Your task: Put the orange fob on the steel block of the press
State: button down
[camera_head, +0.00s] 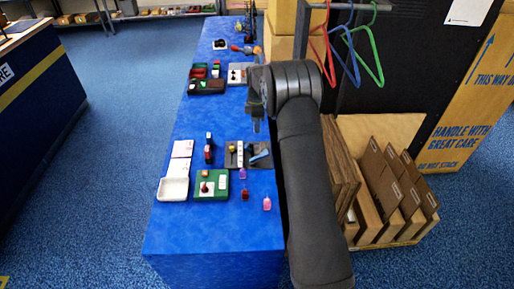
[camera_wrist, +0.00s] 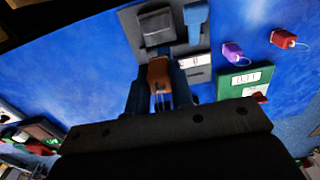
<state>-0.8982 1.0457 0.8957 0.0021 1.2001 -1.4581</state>
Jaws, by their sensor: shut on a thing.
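My gripper (camera_wrist: 158,88) is shut on the orange fob (camera_wrist: 158,72), which sits between its blue-grey fingers with a metal ring towards me. In the head view my gripper (camera_head: 256,124) points down above the table, near the press; the fob cannot be made out there. The press (camera_head: 250,154) is a dark grey plate with a blue lever (camera_head: 260,155). In the wrist view a grey steel block (camera_wrist: 155,25) stands on the plate, beside the blue lever (camera_wrist: 196,18). The fob is apart from the block in the picture; its height above the plate is unclear.
A purple fob (camera_wrist: 232,52) and a red fob (camera_wrist: 283,40) lie beside the press. A green board (camera_head: 220,188), a white tray (camera_head: 173,190) and small stamps stand nearer. Hangers (camera_head: 365,45) and cartons (camera_head: 390,200) are off the table's right side.

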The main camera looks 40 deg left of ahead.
notch_tip(320, 180, down, 10)
jog(key=shift+r, duration=0.2)
jog(key=shift+f, duration=0.1)
jog(key=c, duration=1.3)
grip_release()
jog(key=shift+o, duration=0.2)
notch_tip(320, 180, up, 12)
jog(key=shift+r, duration=0.15)
notch_tip(320, 180, down, 12)
jog(key=shift+f, duration=0.2)
jog(key=shift+r, duration=1.95)
